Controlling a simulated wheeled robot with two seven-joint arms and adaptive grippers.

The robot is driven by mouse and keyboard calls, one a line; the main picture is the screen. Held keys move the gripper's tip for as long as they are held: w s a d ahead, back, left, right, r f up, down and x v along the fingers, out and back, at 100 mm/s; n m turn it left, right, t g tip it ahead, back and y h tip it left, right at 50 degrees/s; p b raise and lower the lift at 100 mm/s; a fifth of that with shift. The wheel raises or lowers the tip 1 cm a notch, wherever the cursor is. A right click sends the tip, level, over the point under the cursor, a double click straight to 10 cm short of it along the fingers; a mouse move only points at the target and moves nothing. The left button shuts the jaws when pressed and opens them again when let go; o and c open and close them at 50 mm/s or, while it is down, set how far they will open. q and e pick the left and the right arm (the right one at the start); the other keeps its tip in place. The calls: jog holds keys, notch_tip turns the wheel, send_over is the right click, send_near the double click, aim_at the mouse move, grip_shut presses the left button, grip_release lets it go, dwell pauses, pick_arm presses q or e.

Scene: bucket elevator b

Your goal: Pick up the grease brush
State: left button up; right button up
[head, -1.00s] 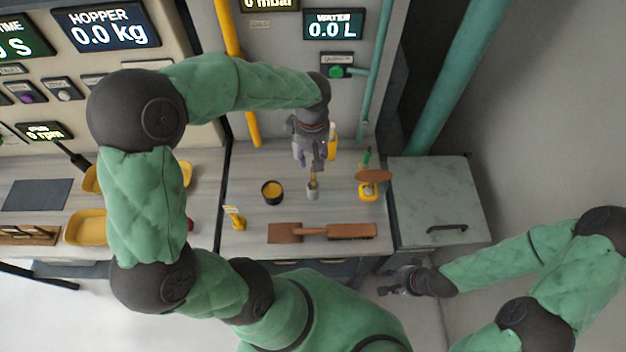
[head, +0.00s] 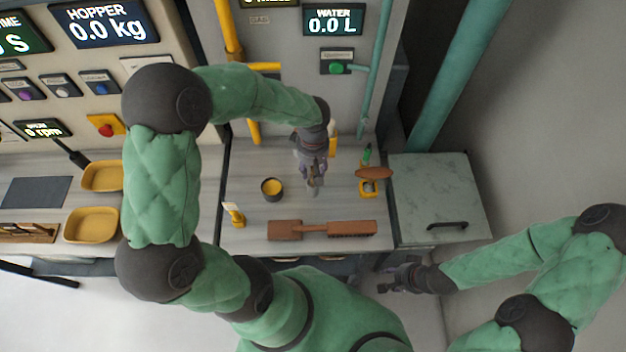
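A dark pot with yellow contents (head: 271,189) stands left of the holder. A yellow item with a brown disc (head: 374,173) stands right. A yellow tool (head: 235,214) stands front left. A marble-topped cabinet (head: 437,190) adjoins.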

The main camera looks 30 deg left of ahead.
pick_arm(q)
grip_shut()
jog(key=shift+r, duration=0.1)
